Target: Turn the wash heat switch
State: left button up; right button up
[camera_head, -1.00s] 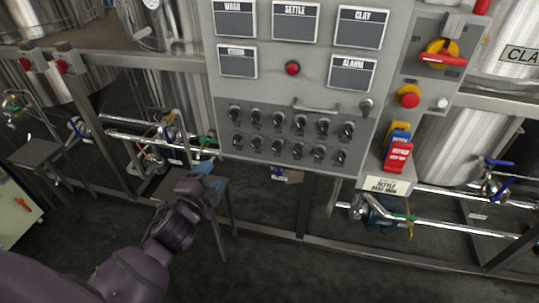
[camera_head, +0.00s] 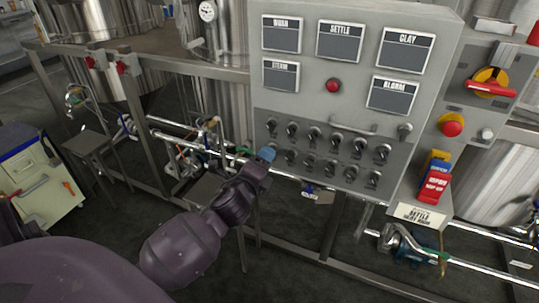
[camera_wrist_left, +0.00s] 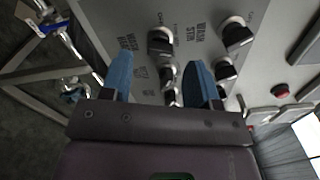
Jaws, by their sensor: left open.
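The grey control panel (camera_head: 352,85) carries two rows of black switches. The upper row's leftmost switch (camera_head: 271,126) shows; the lower row's left end is covered by my left gripper (camera_head: 266,156). That gripper is at the panel's lower left corner. In the left wrist view its two blue fingers (camera_wrist_left: 160,78) are apart, with nothing seen held between them. Switches stand beyond them, one (camera_wrist_left: 160,42) between the fingers in the picture and another (camera_wrist_left: 237,35) to the right. Contact is not visible. My right gripper is not seen.
A red lamp (camera_head: 333,85) and label plates sit above the switches. A red-yellow main switch (camera_head: 491,82) and a red button (camera_head: 451,125) are at the right. Steel pipes (camera_head: 470,266) run low behind. A small table (camera_head: 88,143) stands at the left.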

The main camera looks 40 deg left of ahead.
pick_arm(q)
jog(key=shift+x, duration=1.75)
jog(key=c, duration=0.9)
